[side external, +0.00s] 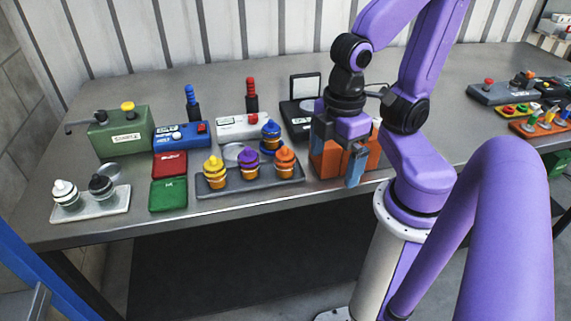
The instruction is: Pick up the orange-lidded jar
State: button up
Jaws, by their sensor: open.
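The orange-lidded jar (285,162) stands upright at the right end of a dark grey tray (236,190). A purple-lidded jar (249,165) and a yellow-lidded jar (214,170) stand to its left on the same tray. A blue-lidded jar (270,137) is close behind it. My gripper (338,160) is to the right of the orange-lidded jar, apart from it, with its fingers pointing down. It is open, and nothing shows between its fingers. Its fingers hide part of an orange box (326,162) behind them.
A white tray (118,208) with a white-lidded jar (65,193) and a black-lidded jar (101,188) is at the left. Red and green cases (169,180) lie between the trays. Boxes and two upright handles stand behind. The table's front edge is close to the grey tray.

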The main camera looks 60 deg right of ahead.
jog(key=c, duration=0.4)
jog(key=shift+o, duration=0.2)
jog(key=n+t+h, duration=0.5)
jog(key=n+h, duration=0.5)
jog(key=h, duration=0.4)
send_near(284, 156)
jog(key=shift+t, duration=0.3)
jog(key=x, duration=0.5)
jog(key=s+x, duration=0.1)
jog(key=x, duration=0.1)
jog(key=shift+w+d+f, duration=0.2)
jog(key=shift+d+f, duration=0.05)
jog(key=shift+d, duration=0.15)
jog(key=shift+x, duration=2.55)
